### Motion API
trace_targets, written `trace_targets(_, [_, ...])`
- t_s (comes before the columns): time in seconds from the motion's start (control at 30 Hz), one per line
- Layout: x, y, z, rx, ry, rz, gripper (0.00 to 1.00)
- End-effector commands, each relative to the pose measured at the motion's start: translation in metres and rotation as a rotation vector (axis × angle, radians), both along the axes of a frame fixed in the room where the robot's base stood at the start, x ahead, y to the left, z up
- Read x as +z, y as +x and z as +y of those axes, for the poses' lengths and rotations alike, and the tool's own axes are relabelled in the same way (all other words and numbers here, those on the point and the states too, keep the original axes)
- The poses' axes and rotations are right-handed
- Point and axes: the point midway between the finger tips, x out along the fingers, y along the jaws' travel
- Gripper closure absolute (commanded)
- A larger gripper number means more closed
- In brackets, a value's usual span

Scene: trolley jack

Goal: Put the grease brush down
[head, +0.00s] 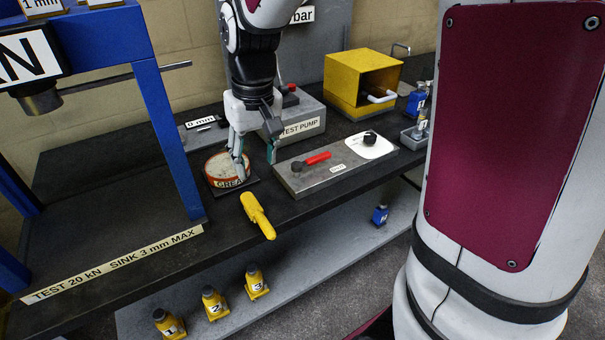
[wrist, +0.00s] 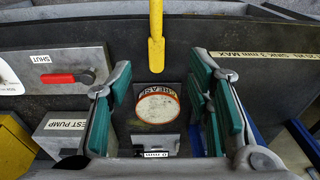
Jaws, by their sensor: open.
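My gripper (head: 255,163) is open with nothing between its fingers, low over the bench beside the grease tin. The grease tin (head: 216,171) is round and red-orange with a pale top; it stands on a dark plate. In the wrist view the tin (wrist: 157,105) shows between the two spread fingers, apart from both. A yellow, handle-like thing (head: 257,215) lies at the bench's front edge and appears to stick out past it; it also shows at the top of the wrist view (wrist: 156,40). It may be the grease brush, but I cannot make out bristles.
A grey plate with a red lever (head: 317,159) lies right of my gripper. The test pump (head: 300,122) and a yellow open box (head: 352,90) stand behind. A blue press frame (head: 168,120) stands at left. Yellow numbered jacks (head: 214,304) stand on the lower shelf.

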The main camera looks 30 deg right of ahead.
Motion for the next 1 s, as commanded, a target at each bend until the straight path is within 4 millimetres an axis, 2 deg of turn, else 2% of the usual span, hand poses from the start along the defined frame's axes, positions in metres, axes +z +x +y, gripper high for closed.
trace_targets(0.03, [0.017,-0.015,0.0,0.001,0.006,-0.033,0.53])
trace_targets(0.1, [0.035,-0.033,-0.001,0.0,0.01,-0.068,0.53])
trace_targets(0.3, [0.071,-0.091,-0.002,0.002,0.008,-0.168,0.53])
trace_targets(0.5, [0.088,-0.147,-0.003,0.001,-0.01,-0.264,0.53])
trace_targets(0.6, [0.09,-0.167,-0.004,0.0,-0.022,-0.301,0.53])
trace_targets(0.8, [0.089,-0.188,-0.005,-0.004,-0.037,-0.338,0.53])
trace_targets(1.0, [0.089,-0.19,-0.005,-0.005,-0.039,-0.341,0.53])
